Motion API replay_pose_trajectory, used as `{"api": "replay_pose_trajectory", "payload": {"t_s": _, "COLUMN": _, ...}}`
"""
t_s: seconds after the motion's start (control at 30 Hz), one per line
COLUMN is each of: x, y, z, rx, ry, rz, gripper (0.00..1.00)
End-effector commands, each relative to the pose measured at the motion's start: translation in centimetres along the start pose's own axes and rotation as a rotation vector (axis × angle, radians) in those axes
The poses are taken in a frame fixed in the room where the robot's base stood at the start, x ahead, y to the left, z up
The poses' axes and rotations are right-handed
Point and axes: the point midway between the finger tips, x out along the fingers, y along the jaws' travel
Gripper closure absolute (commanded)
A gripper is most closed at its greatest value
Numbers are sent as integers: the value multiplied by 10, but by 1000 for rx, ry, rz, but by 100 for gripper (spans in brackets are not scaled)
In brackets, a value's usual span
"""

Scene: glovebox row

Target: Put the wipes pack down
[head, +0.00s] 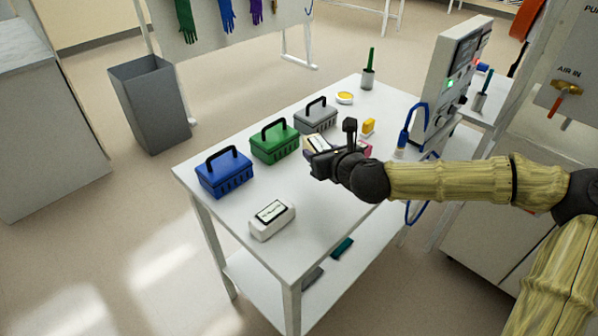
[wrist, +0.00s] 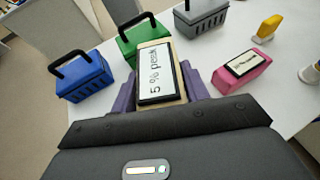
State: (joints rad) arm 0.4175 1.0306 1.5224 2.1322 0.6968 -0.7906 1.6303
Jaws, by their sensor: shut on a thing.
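My gripper (head: 320,158) is over the middle of the white table, in front of the green and grey boxes. In the wrist view its purple fingers (wrist: 158,97) are shut on a tan pack (wrist: 155,45) with a black-framed white label reading roughly "5 % peak", which I take as the wipes pack. In the head view the pack (head: 309,149) is partly hidden by my gripper. I cannot tell whether its underside touches the table. A pink pack (wrist: 243,75) with a similar label lies to its right. A white labelled pack (head: 272,220) lies at the table's near end.
Blue (head: 224,173), green (head: 275,141) and grey (head: 316,116) handled boxes line the table's left edge. White tabletop (head: 318,223) is bare right of the white pack.

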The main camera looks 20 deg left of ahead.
Motion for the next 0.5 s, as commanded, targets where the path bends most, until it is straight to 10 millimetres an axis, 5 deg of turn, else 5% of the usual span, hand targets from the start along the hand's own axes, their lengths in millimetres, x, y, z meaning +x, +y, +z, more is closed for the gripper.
{"api": "replay_pose_trajectory", "payload": {"t_s": 0.27, "x": 0, "y": 0, "z": 0, "rx": 1, "ry": 0, "rz": 0, "gripper": 81}}
{"api": "replay_pose_trajectory", "payload": {"t_s": 0.5, "x": 12, "y": 0, "z": -31, "rx": 3, "ry": 2, "rz": 2, "gripper": 81}}
